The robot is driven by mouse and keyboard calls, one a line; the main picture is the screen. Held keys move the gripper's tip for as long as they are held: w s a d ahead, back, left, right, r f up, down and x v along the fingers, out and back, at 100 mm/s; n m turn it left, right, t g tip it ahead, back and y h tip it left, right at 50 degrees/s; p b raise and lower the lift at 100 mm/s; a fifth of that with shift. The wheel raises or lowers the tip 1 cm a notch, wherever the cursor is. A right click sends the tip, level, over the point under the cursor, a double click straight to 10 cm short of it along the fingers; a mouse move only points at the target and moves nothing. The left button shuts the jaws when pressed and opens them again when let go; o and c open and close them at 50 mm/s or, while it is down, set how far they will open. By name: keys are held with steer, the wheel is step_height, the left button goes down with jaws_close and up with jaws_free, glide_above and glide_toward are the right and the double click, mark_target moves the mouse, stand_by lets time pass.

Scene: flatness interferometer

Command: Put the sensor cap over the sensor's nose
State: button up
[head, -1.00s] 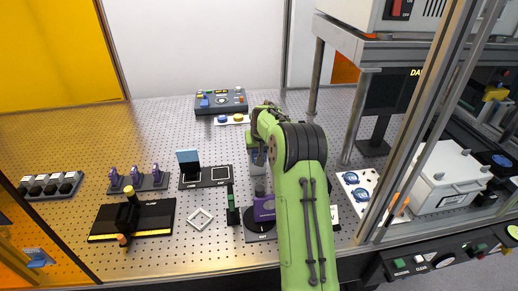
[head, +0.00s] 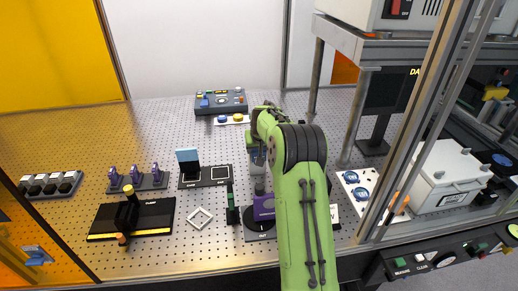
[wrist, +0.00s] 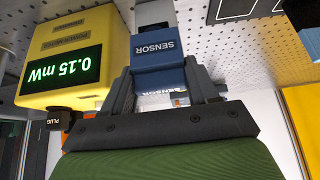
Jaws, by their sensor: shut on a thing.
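My gripper (wrist: 162,80) has its two dark fingers on either side of a blue block marked SENSOR, which I take to be the sensor cap (wrist: 158,72). It is shut on this block. A grey block (wrist: 155,12) lies just beyond it in the wrist view; I cannot tell whether the two touch. The sensor's nose cannot be made out. In the head view my green arm hides most of the gripper and what it holds.
A yellow power meter (wrist: 72,58) reading 0.15 mW stands close on the left in the wrist view, with a black plug (wrist: 62,119). In the head view, a purple box (head: 264,207) stands near my arm.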

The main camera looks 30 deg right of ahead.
steer(key=shift+s+a+f+g, duration=0.1)
steer(key=shift+s+f+g, duration=0.15)
steer(key=shift+f, duration=0.45)
steer(key=shift+s+f+g, duration=0.15)
steer(key=shift+s+f, duration=0.2)
steer(key=shift+f, duration=0.3)
steer(key=o, duration=0.9)
steer(key=shift+o, duration=0.2)
steer(key=shift+a+r, duration=0.1)
steer(key=shift+w+r+p, duration=0.3)
steer(key=shift+r+p, duration=0.2)
steer(key=shift+r, duration=0.1)
steer(key=shift+w+r+p, duration=0.3)
steer(key=shift+r+p, duration=0.25)
steer(key=shift+r, duration=0.1)
steer(key=shift+w+r+p, duration=0.3)
steer(key=shift+r+p, duration=0.2)
steer(key=shift+r, duration=0.1)
steer(key=shift+s+r+p, duration=0.2)
steer(key=shift+r+p, duration=0.4)
steer(key=shift+r, duration=0.45)
steer(key=shift+d+r+p, duration=0.2)
steer(key=shift+r+p, duration=0.2)
steer(key=shift+r, duration=0.2)
